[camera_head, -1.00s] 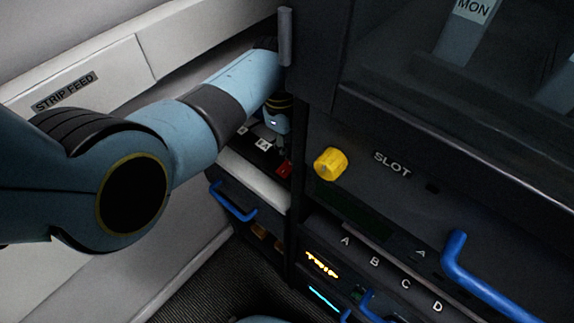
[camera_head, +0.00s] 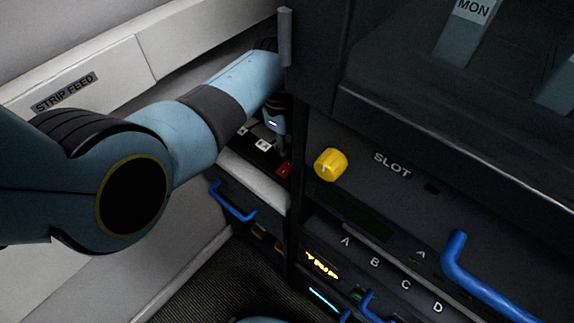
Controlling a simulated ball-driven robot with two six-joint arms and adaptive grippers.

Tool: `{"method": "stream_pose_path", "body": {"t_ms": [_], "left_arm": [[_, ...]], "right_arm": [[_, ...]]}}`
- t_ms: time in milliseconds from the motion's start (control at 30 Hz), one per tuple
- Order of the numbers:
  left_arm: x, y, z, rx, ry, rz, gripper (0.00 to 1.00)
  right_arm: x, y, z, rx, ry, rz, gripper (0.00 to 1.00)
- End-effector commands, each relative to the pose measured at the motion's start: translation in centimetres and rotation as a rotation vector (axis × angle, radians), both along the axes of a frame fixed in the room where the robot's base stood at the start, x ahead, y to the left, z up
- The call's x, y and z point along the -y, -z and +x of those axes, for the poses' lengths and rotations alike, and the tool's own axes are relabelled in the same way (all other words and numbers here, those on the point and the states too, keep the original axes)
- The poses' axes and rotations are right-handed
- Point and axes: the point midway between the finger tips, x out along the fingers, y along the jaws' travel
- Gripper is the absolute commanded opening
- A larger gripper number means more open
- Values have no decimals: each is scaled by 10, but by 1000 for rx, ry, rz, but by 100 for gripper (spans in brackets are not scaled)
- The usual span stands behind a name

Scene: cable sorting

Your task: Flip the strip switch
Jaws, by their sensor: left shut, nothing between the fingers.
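The power strip (camera_head: 258,155) is a black strip in the recess left of the dark cabinet, with pale sockets (camera_head: 263,145) along it. Its red switch (camera_head: 284,169) is at the strip's right end. My left gripper (camera_head: 279,149) reaches down into the recess, shut and empty, with its tips just above and beside the red switch. I cannot tell whether they touch it. The cabinet's edge hides part of my left wrist. My right gripper is not in view.
The dark cabinet's front stands close on the right, with a yellow knob (camera_head: 331,163) and a blue handle (camera_head: 485,280). A drawer with a blue handle (camera_head: 232,203) lies below the strip. A white wall panel labelled STRIP FEED (camera_head: 64,92) is at left.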

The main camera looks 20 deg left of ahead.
Motion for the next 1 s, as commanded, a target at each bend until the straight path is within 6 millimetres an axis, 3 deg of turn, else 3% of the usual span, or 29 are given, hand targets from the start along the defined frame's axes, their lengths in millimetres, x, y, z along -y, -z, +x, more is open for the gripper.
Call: {"method": "stream_pose_path", "body": {"t_ms": [1000], "left_arm": [[0, 15, 0, 0, 0, 0, 0]], "right_arm": [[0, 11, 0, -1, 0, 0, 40]]}}
